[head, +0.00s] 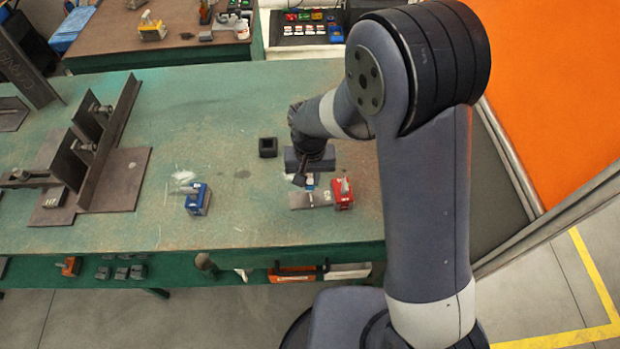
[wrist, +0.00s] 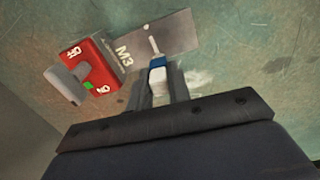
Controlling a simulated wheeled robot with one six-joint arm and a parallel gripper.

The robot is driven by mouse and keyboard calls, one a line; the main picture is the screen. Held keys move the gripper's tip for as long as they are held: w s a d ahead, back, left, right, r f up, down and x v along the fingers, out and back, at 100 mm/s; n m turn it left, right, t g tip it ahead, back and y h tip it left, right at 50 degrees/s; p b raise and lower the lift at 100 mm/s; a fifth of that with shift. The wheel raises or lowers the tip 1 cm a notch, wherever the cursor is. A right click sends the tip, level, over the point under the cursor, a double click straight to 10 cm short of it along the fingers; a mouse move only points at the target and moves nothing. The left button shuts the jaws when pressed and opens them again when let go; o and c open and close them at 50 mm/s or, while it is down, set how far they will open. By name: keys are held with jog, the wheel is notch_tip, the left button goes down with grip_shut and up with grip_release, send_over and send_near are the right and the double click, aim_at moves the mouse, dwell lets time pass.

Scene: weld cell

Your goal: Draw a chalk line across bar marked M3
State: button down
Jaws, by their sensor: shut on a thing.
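The bar marked M3 (wrist: 178,34) is a flat grey plate on the green table, and it also shows in the head view (head: 322,198). A red switch block (wrist: 98,68) stands against its M3 end; in the head view the block (head: 344,194) is at the bar's right. My gripper (wrist: 158,90) is shut on a blue and white chalk holder (wrist: 157,64), which points at the bar. A thin pale streak lies on the bar beyond the holder; I cannot tell if it is chalk tip or drawn line. Contact with the bar is unclear.
A blue switch block (head: 198,199) and a black hollow block (head: 268,147) stand on the green table (head: 220,110). A steel angle fixture (head: 110,150) fills the left. The table between is mostly clear.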

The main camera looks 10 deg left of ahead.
jog(key=shift+w, duration=0.1)
notch_tip(320, 180, up, 7)
jog(key=p, duration=0.5)
jog(key=shift+r, duration=0.1)
dwell(0.3)
dwell(0.5)
jog(key=shift+f+b, duration=2.7)
jog(key=shift+f, duration=0.55)
jog(key=shift+f+b, duration=0.3)
jog(key=shift+f, duration=0.1)
jog(key=shift+s+r, duration=0.1)
jog(key=shift+s, duration=0.3)
jog(key=shift+s+d, duration=0.25)
jog(key=shift+s, duration=0.3)
